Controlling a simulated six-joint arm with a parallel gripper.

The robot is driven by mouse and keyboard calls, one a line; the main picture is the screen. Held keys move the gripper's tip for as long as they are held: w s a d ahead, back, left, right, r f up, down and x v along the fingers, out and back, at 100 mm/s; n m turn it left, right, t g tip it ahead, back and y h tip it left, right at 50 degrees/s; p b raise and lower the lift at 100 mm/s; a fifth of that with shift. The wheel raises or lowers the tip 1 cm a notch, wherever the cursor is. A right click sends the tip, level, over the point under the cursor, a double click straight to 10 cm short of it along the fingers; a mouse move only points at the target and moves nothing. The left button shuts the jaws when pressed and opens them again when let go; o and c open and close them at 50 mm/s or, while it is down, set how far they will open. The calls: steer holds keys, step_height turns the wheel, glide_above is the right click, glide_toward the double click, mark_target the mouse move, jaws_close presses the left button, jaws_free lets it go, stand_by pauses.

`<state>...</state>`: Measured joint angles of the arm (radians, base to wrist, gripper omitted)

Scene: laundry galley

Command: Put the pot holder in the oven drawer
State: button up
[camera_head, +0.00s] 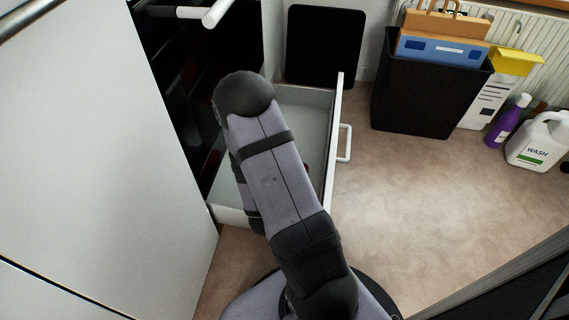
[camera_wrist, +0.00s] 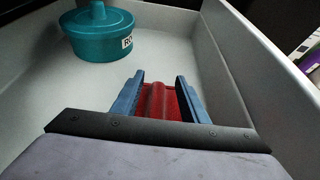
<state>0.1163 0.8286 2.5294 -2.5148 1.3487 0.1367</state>
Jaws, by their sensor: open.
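The oven drawer (camera_head: 309,97) is pulled open below the oven, and its pale interior with a wall (camera_wrist: 235,70) fills the wrist view. My gripper (camera_wrist: 160,77) is inside or just above the drawer, with its two blue fingers apart. The red pot holder (camera_wrist: 161,101) lies between and below the fingers, with a raised fold along its middle. It seems to rest on the drawer floor, but its near part is hidden by my gripper. In the head view my arm hides the gripper and nearly all of the pot holder.
A teal lidded tub (camera_wrist: 98,33) stands in the drawer ahead and left of my gripper. A black bin (camera_head: 420,95), a purple bottle (camera_head: 507,120) and a white wash jug (camera_head: 538,140) stand right of the drawer. The floor (camera_head: 430,210) in front is clear.

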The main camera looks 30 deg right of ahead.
steer(key=s+a+r+p, duration=0.1)
steer(key=r+p, duration=0.1)
steer(key=p, duration=0.1)
steer(key=shift+s+a, duration=0.4)
steer(key=shift+p+v, duration=1.3)
steer(key=shift+p, duration=0.3)
steer(key=shift+f, duration=0.2)
steer(key=shift+r, duration=0.1)
